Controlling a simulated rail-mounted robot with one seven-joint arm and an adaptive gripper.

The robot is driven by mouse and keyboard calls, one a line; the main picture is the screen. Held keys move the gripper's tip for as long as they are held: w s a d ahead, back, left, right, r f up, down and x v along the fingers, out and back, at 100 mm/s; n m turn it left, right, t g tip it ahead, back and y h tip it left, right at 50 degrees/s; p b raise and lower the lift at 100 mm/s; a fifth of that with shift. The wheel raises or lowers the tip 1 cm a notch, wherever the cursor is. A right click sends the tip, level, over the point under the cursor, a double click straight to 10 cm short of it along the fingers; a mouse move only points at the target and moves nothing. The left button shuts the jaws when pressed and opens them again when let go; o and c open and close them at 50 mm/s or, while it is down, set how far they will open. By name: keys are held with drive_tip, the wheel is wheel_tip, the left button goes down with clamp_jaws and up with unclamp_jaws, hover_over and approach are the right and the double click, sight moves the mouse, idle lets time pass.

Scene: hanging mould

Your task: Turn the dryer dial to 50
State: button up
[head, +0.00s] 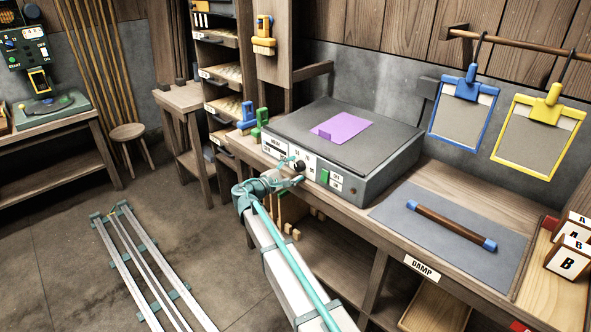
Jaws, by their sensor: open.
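The dryer (375,143) is a grey flat-topped box on the bench, with a purple sheet (341,127) lying on top. Its front panel carries white labels, a green switch (324,177) and the black round dial (299,166). The dial's pointer and scale numbers are too small to read. My gripper (292,173) is open in front of the panel, close at the dial, with its fingers near the dial's left and lower sides. I cannot tell whether they touch it. My gripper hides part of the panel below the dial.
A grey mat (450,225) with a brown roller (442,226) lies right of the dryer. Blue (464,112) and yellow (538,125) clipped frames hang at right. Blue and green clips (254,124) stand left of the dryer. Floor rails (137,265) lie at lower left.

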drive_tip(key=v, duration=1.1)
drive_tip(key=s+d+f+m+g+y+p, duration=0.15)
drive_tip(key=s+d+f+g, duration=0.4)
drive_tip(key=f, duration=0.55)
drive_tip(key=s+d+f+m+g+y, duration=0.2)
drive_tip(key=s+d+f+m, duration=0.1)
drive_tip(key=s+d+f, duration=0.6)
drive_tip(key=s+d+f+m+g+y+p, duration=0.15)
drive_tip(key=s+d+f+m+g, duration=0.35)
drive_tip(key=f, duration=0.7)
drive_tip(key=s+d+f+m+g+y+p, duration=0.1)
drive_tip(key=s+d+f+m+g+y, duration=0.1)
drive_tip(key=s, duration=1.1)
drive_tip(key=s+d+f+m+g+y+p, duration=0.1)
drive_tip(key=s+d+f+m+g+y, duration=0.1)
drive_tip(key=s+d, duration=0.5)
drive_tip(key=s+d+f+m+g+y+p, duration=0.1)
drive_tip(key=s+d+f+g, duration=0.3)
drive_tip(key=s, duration=1.5)
drive_tip(key=shift+d+f+m+y+p, duration=0.3)
drive_tip(key=shift+d+f+m+y, duration=0.25)
drive_tip(key=shift+f+m+y, duration=0.25)
